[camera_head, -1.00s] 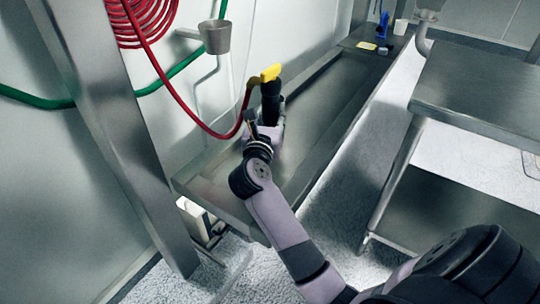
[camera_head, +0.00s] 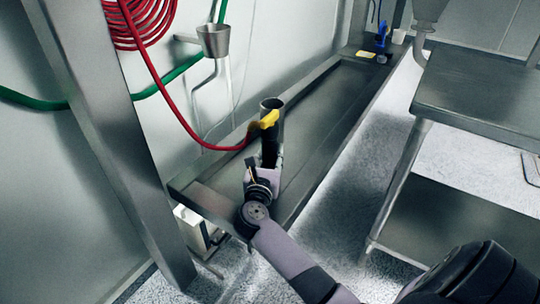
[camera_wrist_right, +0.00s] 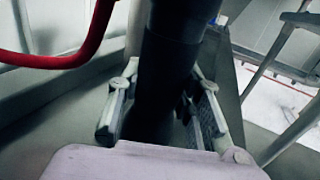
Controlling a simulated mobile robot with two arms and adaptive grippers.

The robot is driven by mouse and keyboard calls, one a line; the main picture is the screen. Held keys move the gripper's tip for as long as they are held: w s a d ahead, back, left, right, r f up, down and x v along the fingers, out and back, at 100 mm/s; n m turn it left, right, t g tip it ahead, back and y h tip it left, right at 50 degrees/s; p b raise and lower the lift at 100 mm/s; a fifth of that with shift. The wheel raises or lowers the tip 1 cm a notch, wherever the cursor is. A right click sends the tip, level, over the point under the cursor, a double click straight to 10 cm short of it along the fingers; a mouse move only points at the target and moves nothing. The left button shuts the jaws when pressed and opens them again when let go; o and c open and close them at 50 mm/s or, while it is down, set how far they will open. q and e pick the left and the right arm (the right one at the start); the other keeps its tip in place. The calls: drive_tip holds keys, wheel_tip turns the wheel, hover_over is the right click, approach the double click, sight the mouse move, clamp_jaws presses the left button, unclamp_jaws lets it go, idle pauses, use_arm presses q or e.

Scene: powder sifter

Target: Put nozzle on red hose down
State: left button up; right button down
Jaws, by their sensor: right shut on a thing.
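The nozzle (camera_head: 270,150) is a dark, upright tube with a yellow lever on its upper part and an open top end. The red hose (camera_head: 185,122) hangs from a coil on the wall and runs to the yellow part. My right gripper (camera_head: 264,171) is shut on the dark body of the nozzle, over the long metal trough (camera_head: 325,110). In the right wrist view, the fingers (camera_wrist_right: 162,112) lie on both sides of the nozzle (camera_wrist_right: 168,65), with the red hose (camera_wrist_right: 70,57) at the left. I cannot tell whether the nozzle touches the trough. My left gripper is out of view.
A metal cup-shaped holder (camera_head: 213,41) is on the wall above the trough. A steel post (camera_head: 112,130) stands at left, and a green hose (camera_head: 172,77) runs behind it. A steel table (camera_head: 485,100) stands at right. The trough's middle is clear; a blue item (camera_head: 382,38) is at its far end.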

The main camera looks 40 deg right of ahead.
drive_tip(key=shift+r, duration=0.1)
drive_tip(key=c, duration=1.1)
unclamp_jaws()
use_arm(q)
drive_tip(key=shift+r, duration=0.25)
